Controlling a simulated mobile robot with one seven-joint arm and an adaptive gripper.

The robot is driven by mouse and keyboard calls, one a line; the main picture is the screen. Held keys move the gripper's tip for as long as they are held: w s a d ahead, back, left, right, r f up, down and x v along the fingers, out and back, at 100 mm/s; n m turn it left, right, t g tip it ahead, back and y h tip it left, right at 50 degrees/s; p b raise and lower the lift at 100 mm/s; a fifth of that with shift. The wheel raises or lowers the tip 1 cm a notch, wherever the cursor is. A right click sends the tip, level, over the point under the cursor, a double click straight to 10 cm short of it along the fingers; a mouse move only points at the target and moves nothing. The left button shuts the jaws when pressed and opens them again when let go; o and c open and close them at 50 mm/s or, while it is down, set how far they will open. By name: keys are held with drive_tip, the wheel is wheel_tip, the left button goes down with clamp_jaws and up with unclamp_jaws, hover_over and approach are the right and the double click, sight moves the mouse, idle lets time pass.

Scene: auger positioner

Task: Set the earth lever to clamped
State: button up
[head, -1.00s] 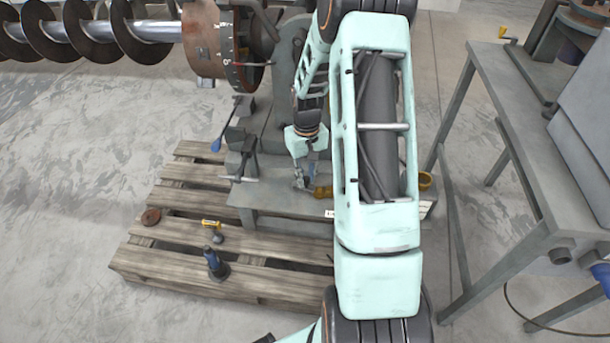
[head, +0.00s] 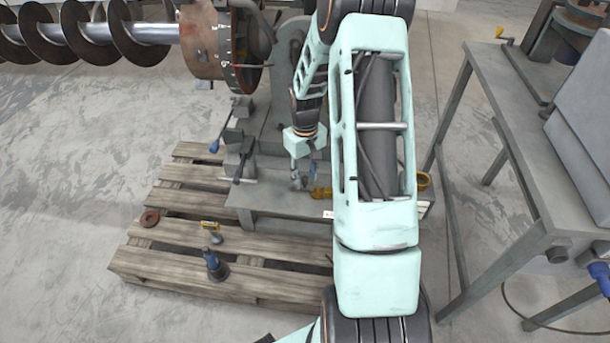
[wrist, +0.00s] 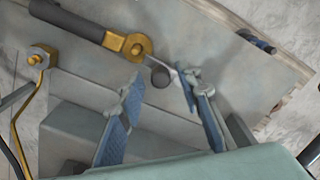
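A lever with a dark grey handle and brass hub (wrist: 128,46) lies along the grey bench plate in the wrist view; I take it to be the earth lever, though no readable label confirms this. Its brass part (head: 321,192) also shows in the head view, right beside my gripper (head: 302,182). In the wrist view my gripper (wrist: 165,100) is open, its two blue-padded fingers apart. A short dark round stub (wrist: 160,77) shows between the fingertips, just past the brass hub. The fingers do not appear closed on anything.
A cranked brass lever (wrist: 40,85) stands at the wrist view's left. A blue-tipped lever (head: 216,144) and a clamp handle (head: 238,180) are left of the bench. A pallet (head: 180,263) carries loose tools. A steel table (head: 500,150) stands right.

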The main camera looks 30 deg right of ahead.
sight(305, 178)
wheel_tip(305, 178, up, 12)
idle(0.7)
drive_tip(key=shift+a, duration=0.15)
